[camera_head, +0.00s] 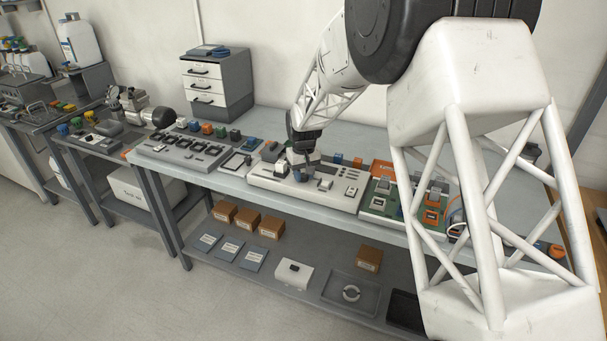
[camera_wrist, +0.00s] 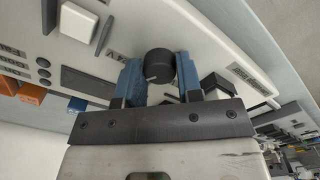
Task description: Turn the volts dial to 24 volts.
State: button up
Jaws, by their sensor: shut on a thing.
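The volts dial appears to be the round black knob (camera_wrist: 159,66) on a light grey panel (camera_wrist: 130,22) in the wrist view. A pale mark shows on its face near the lower left edge. My gripper (camera_wrist: 160,75) has blue fingers on both sides of the knob and is shut on it. In the head view my gripper (camera_head: 304,168) reaches down onto the light grey panel (camera_head: 262,183) on the bench, and hides the knob there.
Beside the knob on the panel are a white rocker-like block (camera_wrist: 78,22) and a dark block (camera_wrist: 215,87). A green board (camera_head: 380,205) lies right of the panel, and another grey panel (camera_head: 185,150) lies left. A drawer unit (camera_head: 217,85) stands at the back.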

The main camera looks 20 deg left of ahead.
aim_at(304, 175)
jog(key=m, duration=0.6)
dwell(0.4)
jog(key=o, duration=0.9)
jog(key=shift+r, duration=0.15)
jog(key=shift+r, duration=3.8)
jog(key=shift+d, duration=0.1)
